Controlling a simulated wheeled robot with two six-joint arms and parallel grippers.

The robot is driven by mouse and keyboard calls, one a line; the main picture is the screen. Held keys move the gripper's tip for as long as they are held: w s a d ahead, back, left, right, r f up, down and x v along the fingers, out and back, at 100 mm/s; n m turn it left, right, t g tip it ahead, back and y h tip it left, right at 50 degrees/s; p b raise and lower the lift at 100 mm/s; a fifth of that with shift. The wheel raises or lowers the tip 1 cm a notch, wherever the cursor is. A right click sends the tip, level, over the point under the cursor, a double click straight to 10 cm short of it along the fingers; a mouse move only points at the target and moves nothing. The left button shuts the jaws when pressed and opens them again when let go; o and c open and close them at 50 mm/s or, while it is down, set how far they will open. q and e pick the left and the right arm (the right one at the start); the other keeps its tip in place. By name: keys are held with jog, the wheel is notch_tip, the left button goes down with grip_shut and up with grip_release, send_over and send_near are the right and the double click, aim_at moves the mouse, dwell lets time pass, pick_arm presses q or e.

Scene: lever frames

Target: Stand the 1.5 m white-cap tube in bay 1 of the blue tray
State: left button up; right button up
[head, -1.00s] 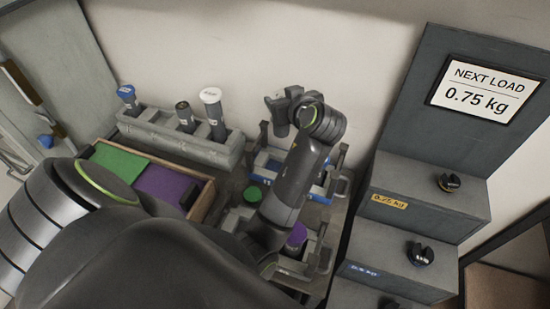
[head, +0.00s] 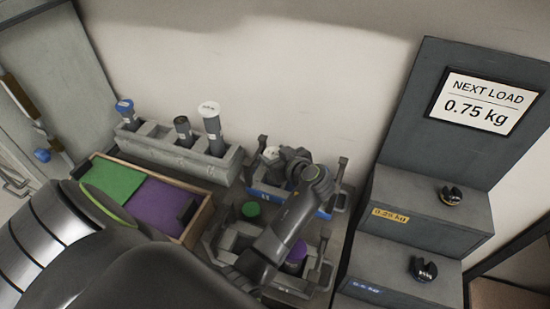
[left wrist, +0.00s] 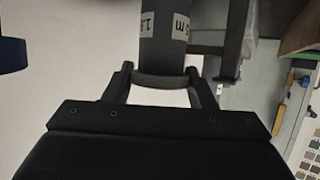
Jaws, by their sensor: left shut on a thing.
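My left gripper (head: 272,160) is over the blue tray (head: 325,213), at its back left part. In the left wrist view my left gripper (left wrist: 163,85) is shut on a dark tube (left wrist: 162,50) with white label patches, only partly readable, with an "m" showing. A white cap (head: 271,153) shows at the gripper in the head view. The tube's lower end and the bay under it are hidden by my arm, so I cannot tell whether it touches the tray. My right gripper is not in view.
A grey rack (head: 165,150) at the back left holds a blue-cap tube (head: 125,108), a dark-cap tube (head: 183,130) and another white-cap tube (head: 211,125). A nearer grey tray holds green-cap (head: 251,210) and purple-cap (head: 297,252) tubes. Grey steps (head: 430,215) stand right.

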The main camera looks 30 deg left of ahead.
pick_arm(q)
jog(key=shift+f, duration=0.9)
jog(key=shift+f, duration=0.1)
jog(key=o, duration=1.4)
jog(key=shift+o, duration=0.2)
